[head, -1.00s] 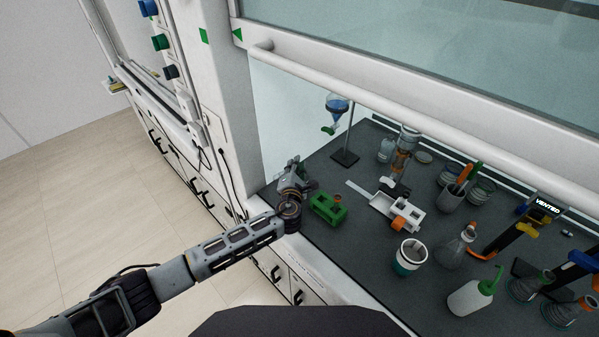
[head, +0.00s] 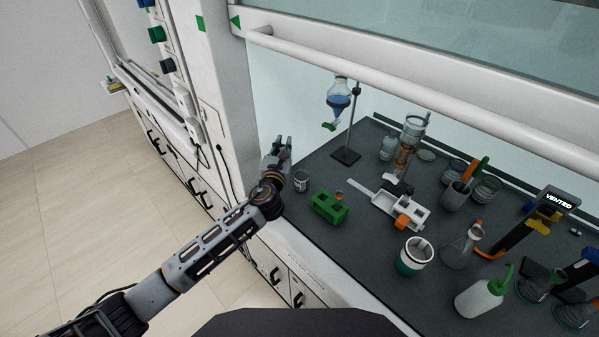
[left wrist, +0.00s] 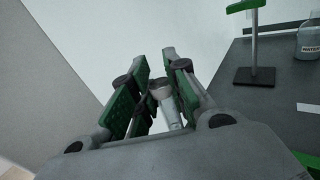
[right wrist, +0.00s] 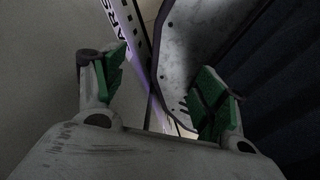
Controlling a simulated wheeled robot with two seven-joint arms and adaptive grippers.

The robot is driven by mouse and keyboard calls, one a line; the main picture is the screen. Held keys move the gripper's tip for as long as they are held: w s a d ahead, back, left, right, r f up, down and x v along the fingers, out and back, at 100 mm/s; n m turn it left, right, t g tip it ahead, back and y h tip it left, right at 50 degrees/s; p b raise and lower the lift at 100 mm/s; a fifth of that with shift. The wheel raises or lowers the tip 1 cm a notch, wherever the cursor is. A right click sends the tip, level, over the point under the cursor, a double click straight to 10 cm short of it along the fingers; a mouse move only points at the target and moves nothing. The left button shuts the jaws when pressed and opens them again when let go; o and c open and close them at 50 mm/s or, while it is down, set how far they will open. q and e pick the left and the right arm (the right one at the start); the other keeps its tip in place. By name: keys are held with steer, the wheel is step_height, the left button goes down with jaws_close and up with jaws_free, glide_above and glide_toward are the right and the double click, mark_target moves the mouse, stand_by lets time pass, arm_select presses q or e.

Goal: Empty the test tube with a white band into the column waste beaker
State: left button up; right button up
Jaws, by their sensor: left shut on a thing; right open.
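My left gripper (head: 279,150) is raised at the left edge of the dark worktop, in front of the hood's side wall. In the left wrist view its green-padded fingers (left wrist: 158,88) are shut on a pale, tube-like piece (left wrist: 168,108), taken to be the test tube. Its band and contents cannot be made out. A small clear beaker (head: 301,181) stands on the worktop just right of and below the gripper. I cannot read a label on it, so I cannot tell whether it is the column waste beaker. My right gripper (right wrist: 160,85) is open and empty, and is not seen in the head view.
A green rack (head: 328,208) stands right of the small beaker. A stand (head: 346,156) with a blue-filled funnel (head: 338,102) is behind. A white tray (head: 384,202), a white-and-teal container (head: 412,256), and several flasks and bottles fill the right. The sash handle (head: 400,98) crosses above.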

arm_select(q)
steer(key=shift+r, duration=0.2)
steer(key=shift+r+n+p, duration=0.4)
steer(key=shift+r+p, duration=1)
steer(key=shift+r, duration=0.1)
steer(key=shift+f, duration=0.1)
steer(key=shift+s+a+f, duration=0.15)
steer(key=shift+a+f, duration=0.15)
steer(key=shift+a, duration=0.05)
steer(key=s+a+f+y+b, duration=0.1)
steer(key=s+a+f, duration=0.4)
steer(key=a, duration=0.3)
steer(key=s+a+f+n+y+b, duration=0.1)
steer(key=s+a+f+b, duration=0.1)
steer(key=s+a+f, duration=0.3)
steer(key=shift+s+a+f+n, duration=0.2)
steer(key=shift+s+a+n, duration=0.1)
steer(key=shift+s+a, duration=1.15)
